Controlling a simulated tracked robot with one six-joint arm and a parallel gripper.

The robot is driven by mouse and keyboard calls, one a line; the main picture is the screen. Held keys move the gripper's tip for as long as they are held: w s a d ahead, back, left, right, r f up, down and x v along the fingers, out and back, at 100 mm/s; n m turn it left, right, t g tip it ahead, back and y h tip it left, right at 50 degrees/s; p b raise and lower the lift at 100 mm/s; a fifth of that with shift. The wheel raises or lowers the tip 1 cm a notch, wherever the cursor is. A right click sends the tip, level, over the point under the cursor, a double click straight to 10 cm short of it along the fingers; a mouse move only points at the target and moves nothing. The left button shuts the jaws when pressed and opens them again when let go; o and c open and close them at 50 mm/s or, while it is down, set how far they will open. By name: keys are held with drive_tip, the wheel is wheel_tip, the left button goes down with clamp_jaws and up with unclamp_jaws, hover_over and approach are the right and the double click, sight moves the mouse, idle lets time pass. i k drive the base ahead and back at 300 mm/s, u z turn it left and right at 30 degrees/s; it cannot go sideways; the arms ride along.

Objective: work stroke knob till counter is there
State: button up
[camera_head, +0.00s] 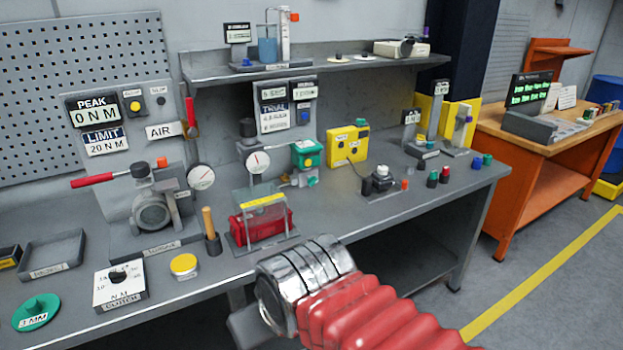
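No label that I can read says stroke, so I cannot tell which knob is the stroke knob. A small black and silver knob unit (383,174) stands on a grey base right of the middle of the bench. A black knob (118,276) sits on a white-faced box marked N M at the front left. A panel (288,105) at the bench's back has small displays and a blue button; its digits are too small to read. My gripper (250,325) is in front of the bench at the bottom, apart from both knobs; its fingers are mostly hidden behind my wrist.
The bench (345,215) also carries a red vessel under a clear guard (262,220), a yellow box (348,144), a torque stand with a red lever (105,180), and several small coloured caps. An orange desk (545,150) stands right. The bench's front right is mostly clear.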

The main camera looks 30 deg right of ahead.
sight(312, 181)
drive_tip(key=u, duration=0.05)
drive_tip(key=i, duration=0.85)
